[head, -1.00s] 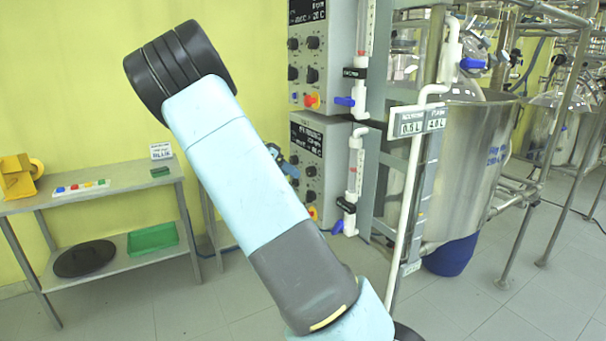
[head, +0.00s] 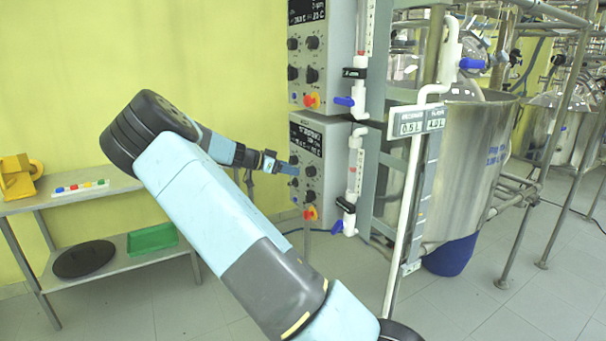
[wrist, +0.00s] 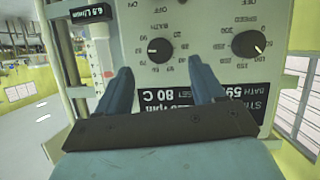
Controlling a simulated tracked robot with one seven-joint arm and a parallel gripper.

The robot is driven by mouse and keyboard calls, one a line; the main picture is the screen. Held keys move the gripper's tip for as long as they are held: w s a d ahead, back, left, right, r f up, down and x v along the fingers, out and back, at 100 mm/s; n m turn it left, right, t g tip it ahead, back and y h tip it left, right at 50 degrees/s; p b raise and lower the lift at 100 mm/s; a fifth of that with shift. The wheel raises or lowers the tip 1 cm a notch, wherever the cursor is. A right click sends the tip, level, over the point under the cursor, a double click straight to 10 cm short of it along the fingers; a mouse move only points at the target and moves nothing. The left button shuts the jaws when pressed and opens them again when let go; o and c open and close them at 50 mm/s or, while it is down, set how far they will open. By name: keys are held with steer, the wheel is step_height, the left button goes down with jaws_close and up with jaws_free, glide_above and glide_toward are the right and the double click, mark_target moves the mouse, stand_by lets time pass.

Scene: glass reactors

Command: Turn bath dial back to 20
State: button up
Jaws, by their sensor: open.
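The bath dial (wrist: 160,50) is a black round knob with a white pointer, on a grey panel that appears upside down in the wrist view. The panel's display (wrist: 195,98) shows a bath set value of 80 C. My gripper (wrist: 160,66) is open, with its two blue fingers pointing at the panel and the bath dial seen between their tips, nothing held. Whether the fingers reach the knob's depth cannot be told. In the head view, my gripper (head: 291,168) is at the left side of the lower control box (head: 331,155), by its upper knobs.
The speed dial (wrist: 249,44) is right of the bath dial in the wrist view. A red-yellow stop button (head: 310,213) is low on the lower box. Another control box (head: 338,60) is above. Tubing with a blue valve (head: 337,227) stands right. A side table (head: 110,190) is left.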

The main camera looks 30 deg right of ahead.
mark_target(307, 172)
steer(key=x, duration=0.7)
steer(key=shift+c, duration=0.4)
steer(key=c, duration=0.9)
steer(key=shift+w+a+f, duration=0.1)
steer(key=shift+a, duration=0.05)
steer(key=shift+c, duration=0.3)
steer(key=shift+d+n, duration=0.25)
steer(key=shift+n, duration=0.05)
